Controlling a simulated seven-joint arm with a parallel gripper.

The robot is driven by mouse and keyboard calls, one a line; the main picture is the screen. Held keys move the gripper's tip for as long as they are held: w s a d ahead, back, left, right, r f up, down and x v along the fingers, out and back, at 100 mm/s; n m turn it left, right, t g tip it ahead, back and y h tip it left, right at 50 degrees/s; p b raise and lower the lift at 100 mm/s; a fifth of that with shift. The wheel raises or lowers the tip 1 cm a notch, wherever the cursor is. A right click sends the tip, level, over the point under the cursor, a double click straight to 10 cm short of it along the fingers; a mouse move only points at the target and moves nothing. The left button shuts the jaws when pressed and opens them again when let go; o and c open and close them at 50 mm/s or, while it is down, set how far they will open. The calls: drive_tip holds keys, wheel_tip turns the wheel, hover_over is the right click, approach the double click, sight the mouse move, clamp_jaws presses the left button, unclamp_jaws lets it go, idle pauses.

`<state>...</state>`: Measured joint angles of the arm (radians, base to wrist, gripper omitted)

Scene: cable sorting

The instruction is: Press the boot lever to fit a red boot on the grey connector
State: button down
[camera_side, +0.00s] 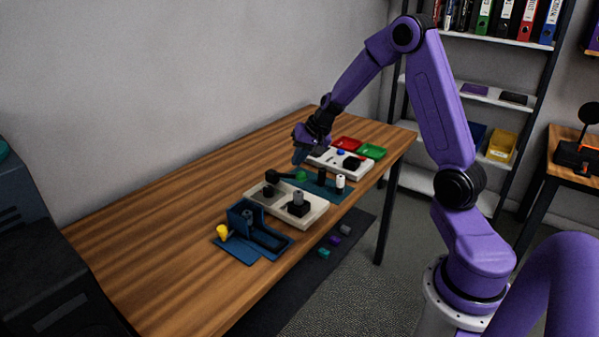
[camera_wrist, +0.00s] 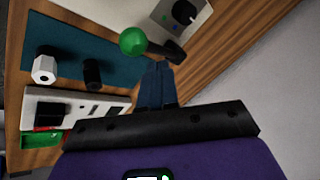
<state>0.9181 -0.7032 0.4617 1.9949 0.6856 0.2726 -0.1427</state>
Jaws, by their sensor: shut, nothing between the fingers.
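My gripper (camera_side: 298,160) is shut and empty, pointing down above the far half of the table. Its blue fingers (camera_wrist: 158,72) show together in the wrist view, beside a black lever with a green ball knob (camera_wrist: 132,41); I cannot tell if they touch it. In the side view the green knob (camera_side: 302,176) is just below and right of the gripper. The lever is by a pale grey box (camera_side: 262,210). On that box a grey cylinder, perhaps the connector (camera_side: 298,198), stands upright in a black block. I cannot make out a red boot.
A teal mat (camera_wrist: 70,30) bears a black and a white post. Beyond is a white panel (camera_side: 352,168), with red (camera_side: 346,143) and green (camera_side: 372,151) trays. A blue fixture with a yellow knob (camera_side: 222,232) stands nearer. Small blocks lie below the table's edge.

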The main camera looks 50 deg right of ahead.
sight(302, 172)
drive_tip(key=shift+f, duration=0.2)
drive_tip(key=shift+s+f, duration=0.1)
drive_tip(key=shift+f, duration=0.1)
drive_tip(key=shift+s+f, duration=0.3)
drive_tip(key=shift+f, duration=0.6)
drive_tip(key=shift+s+f, duration=0.3)
drive_tip(key=shift+f, duration=0.6)
idle(2.5)
drive_tip(key=shift+r, duration=0.1)
drive_tip(key=shift+w+r, duration=0.25)
drive_tip(key=shift+r, duration=0.45)
drive_tip(key=shift+w+r, duration=0.2)
drive_tip(key=shift+r, duration=0.5)
drive_tip(key=shift+w+r, duration=0.25)
drive_tip(key=shift+r, duration=0.45)
drive_tip(key=shift+w+r, duration=0.25)
drive_tip(key=shift+r, duration=0.55)
drive_tip(key=shift+w+r, duration=0.25)
drive_tip(key=shift+r, duration=0.55)
drive_tip(key=shift+w+r, duration=0.25)
drive_tip(key=shift+r, duration=0.55)
drive_tip(key=shift+a, duration=0.1)
